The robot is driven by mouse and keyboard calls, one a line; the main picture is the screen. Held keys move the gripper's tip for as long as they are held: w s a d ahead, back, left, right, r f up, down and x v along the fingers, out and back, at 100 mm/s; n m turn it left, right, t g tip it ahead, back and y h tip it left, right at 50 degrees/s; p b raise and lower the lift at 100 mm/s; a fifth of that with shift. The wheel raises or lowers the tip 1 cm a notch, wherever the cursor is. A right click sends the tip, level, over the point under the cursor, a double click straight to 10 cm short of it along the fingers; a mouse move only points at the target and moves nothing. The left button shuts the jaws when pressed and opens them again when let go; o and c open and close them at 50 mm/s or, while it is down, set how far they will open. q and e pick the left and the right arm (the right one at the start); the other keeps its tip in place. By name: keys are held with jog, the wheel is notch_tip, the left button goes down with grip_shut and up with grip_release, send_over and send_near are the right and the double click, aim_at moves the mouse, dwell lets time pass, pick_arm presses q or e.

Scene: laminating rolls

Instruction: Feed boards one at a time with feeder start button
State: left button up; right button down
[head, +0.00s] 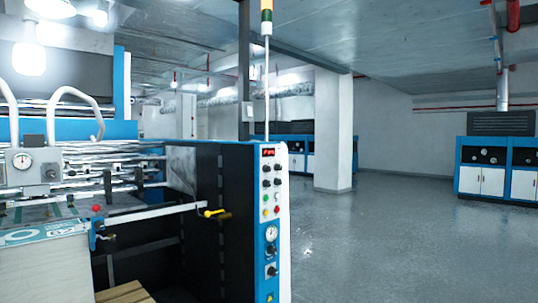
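The laminating machine's feeder (90,185) fills the left of the head view. Below it, at the lower left edge, is a pale stack (45,272) that looks like boards, with a printed sheet (40,231) on top. A white control panel (273,240) on a blue and black cabinet stands at the centre. It carries a red display, black knobs, small coloured buttons (270,211) and gauges. I cannot tell which button is the feeder start. Neither of my grippers is in view.
A yellow-handled lever (215,213) sticks out left of the panel. A wooden pallet (126,293) shows at the bottom. A white pillar (333,130) and blue-white cabinets (495,170) stand farther back. The grey floor (400,250) at right is clear.

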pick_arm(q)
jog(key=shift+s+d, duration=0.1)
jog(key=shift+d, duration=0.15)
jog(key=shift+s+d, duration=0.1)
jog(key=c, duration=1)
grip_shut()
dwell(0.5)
